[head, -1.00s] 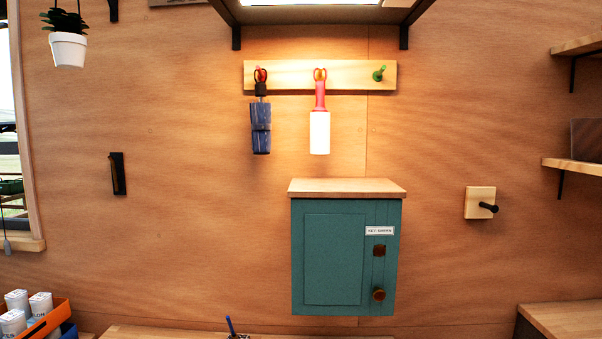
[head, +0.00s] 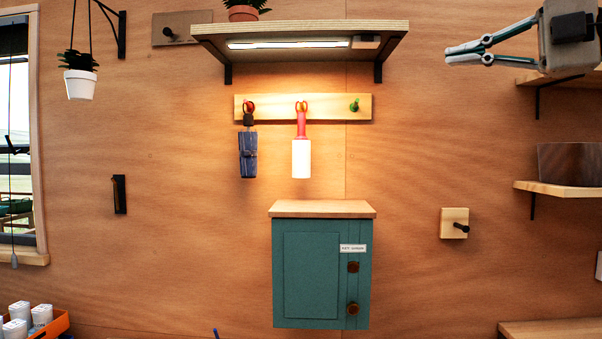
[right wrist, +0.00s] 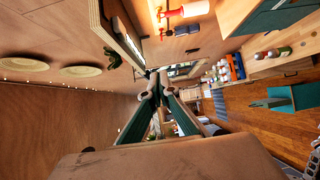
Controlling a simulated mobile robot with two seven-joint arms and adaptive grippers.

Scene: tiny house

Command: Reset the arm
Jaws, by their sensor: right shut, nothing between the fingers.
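My right gripper (head: 466,54) is at the upper right of the head view, raised in front of the wall and pointing left. Its fingers are shut with nothing between them. In the right wrist view the fingers (right wrist: 155,88) meet at the middle of the picture, with the room behind them. My left gripper is in neither view.
A lit shelf (head: 300,38) and a peg rail (head: 330,107) holding an umbrella (head: 248,154) and a lint roller (head: 301,157) are left of my right gripper. Wall shelves (head: 560,189) stand close below it. A teal key cabinet (head: 310,275) hangs lower.

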